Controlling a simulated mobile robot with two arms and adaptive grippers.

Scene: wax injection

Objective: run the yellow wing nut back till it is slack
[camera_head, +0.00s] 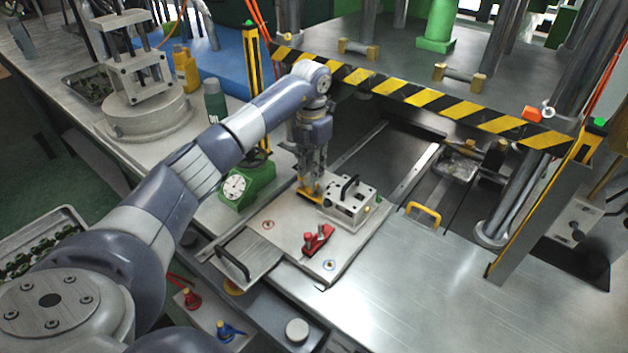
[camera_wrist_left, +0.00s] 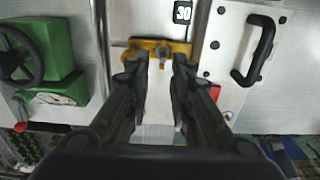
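The yellow wing nut (camera_wrist_left: 162,50) shows between and just beyond my left fingertips in the left wrist view, its wide yellow body lying across the plate. In the head view a yellow part (camera_head: 308,197) shows low at the fingertips, beside the metal block with the black handle (camera_head: 348,200). My left gripper (camera_head: 311,184) points down there. In the wrist view the left gripper (camera_wrist_left: 160,64) has its two fingers apart, with a clear gap between them. Whether a finger touches the nut I cannot tell. My right gripper is not in view.
A red wing-nut-like part (camera_head: 318,238) sits on the plate in front. A green dial gauge stand (camera_head: 246,185) is close on the left. The striped press edge (camera_head: 420,97) lies behind. A yellow handle (camera_head: 424,213) stands at right; the bench front right is clear.

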